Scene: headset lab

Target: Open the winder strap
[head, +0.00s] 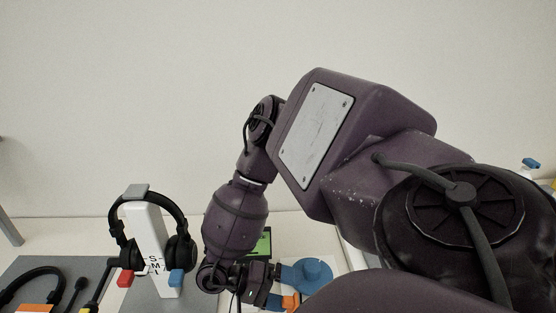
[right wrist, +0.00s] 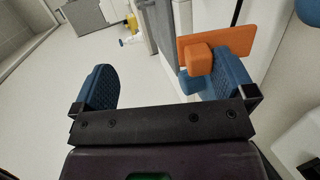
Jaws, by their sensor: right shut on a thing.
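My right gripper (head: 285,288) is low in the middle of the head view, beside a blue round winder (head: 314,270). An orange piece (head: 291,302), which looks like the winder strap, sits at its fingers. In the right wrist view, the orange strap piece (right wrist: 245,41) with its block-shaped end lies against the right-hand blue finger. A small blue part (right wrist: 190,82) shows below that block. My right gripper is shut on the strap, although its two blue fingers stand wide apart. Its exact contact with the strap is partly hidden. My left gripper is not in view.
A headset (head: 182,252) hangs on a white stand (head: 150,245) left of my right forearm. Another headset (head: 35,283) lies on a grey mat (head: 60,268) at the far left. A dark device with a green screen (head: 263,243) stands behind my gripper.

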